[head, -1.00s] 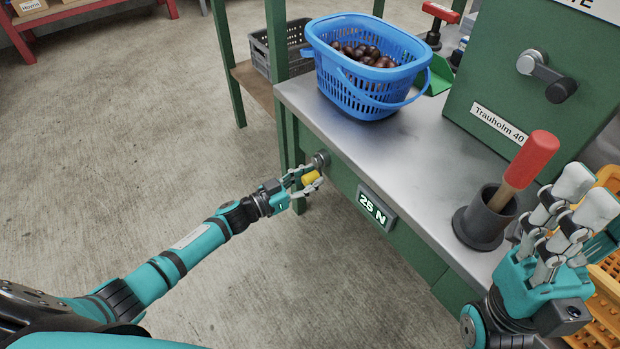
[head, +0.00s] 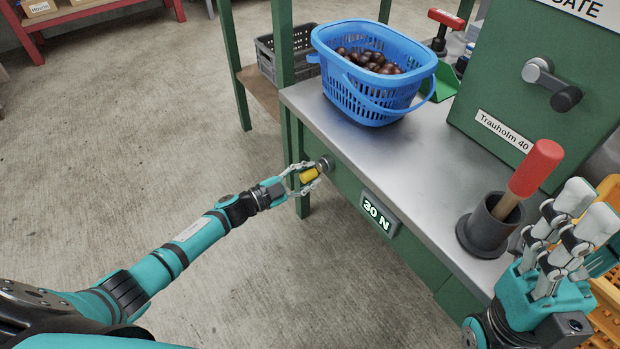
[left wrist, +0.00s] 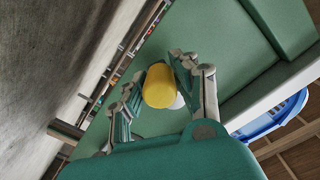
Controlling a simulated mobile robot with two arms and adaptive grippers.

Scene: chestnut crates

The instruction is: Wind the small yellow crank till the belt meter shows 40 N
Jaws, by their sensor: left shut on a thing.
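The small yellow crank (head: 309,175) sticks out from the green front of the bench, by a round grey hub (head: 326,163). My left gripper (head: 303,178) is shut on its yellow knob, which also shows between the fingers in the left wrist view (left wrist: 159,86). The crank's arm is mostly hidden by the fingers. The belt meter (head: 379,213) on the bench front, right of the crank, reads 30 N. My right gripper (head: 570,235) is raised at the right edge, over the bench's near end, with its fingers spread and nothing visible in them.
A blue basket of chestnuts (head: 362,100) stands on the metal bench top (head: 430,165). A red-handled tool stands in a dark cup (head: 488,228) near my right gripper. A green machine with a grey crank (head: 552,83) stands behind. Orange crates (head: 606,300) are at far right.

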